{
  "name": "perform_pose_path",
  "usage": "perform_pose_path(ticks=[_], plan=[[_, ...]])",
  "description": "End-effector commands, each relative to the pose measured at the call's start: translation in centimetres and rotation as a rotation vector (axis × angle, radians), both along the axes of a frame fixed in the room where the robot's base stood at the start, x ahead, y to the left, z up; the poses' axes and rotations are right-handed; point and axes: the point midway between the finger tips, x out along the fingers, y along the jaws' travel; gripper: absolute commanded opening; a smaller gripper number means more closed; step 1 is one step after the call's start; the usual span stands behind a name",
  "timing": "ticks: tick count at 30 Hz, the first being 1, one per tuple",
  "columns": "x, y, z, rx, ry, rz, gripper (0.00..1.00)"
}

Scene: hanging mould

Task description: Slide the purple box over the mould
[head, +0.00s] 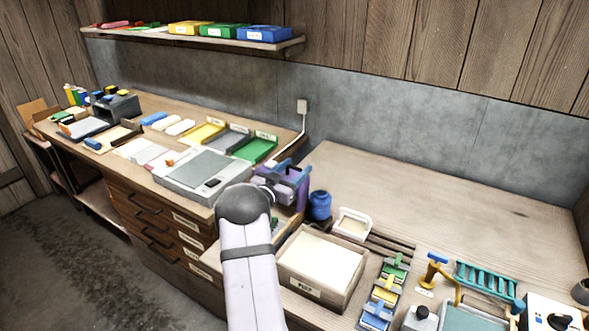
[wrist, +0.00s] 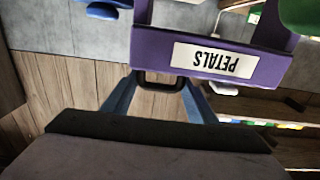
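The purple box (head: 296,187) is at the gap between the two worktops in the head view, partly hidden by my gripper (head: 268,191). In the wrist view the purple box (wrist: 240,55) fills the upper middle, with an upside-down white PETALS label and a dark handle (wrist: 160,82) on its front. The blue fingers of my gripper (wrist: 158,84) lie against both ends of this handle and appear shut on it. I cannot clearly make out the mould; my arm and the box hide much of the area beneath.
A blue jar (head: 320,204) stands close to the right of the box. A wooden tray (head: 322,262) is in front, with a small white tray (head: 353,223) behind it. A grey press-like unit (head: 190,177) and a green tray (head: 256,149) lie left. The right worktop's back is clear.

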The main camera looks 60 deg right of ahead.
Motion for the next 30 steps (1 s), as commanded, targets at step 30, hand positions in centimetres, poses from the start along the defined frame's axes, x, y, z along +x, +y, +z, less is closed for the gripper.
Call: perform_pose_path(ticks=[30], plan=[[0.3,14.9,-0.1,0.004,-0.001,0.008,0.12]])
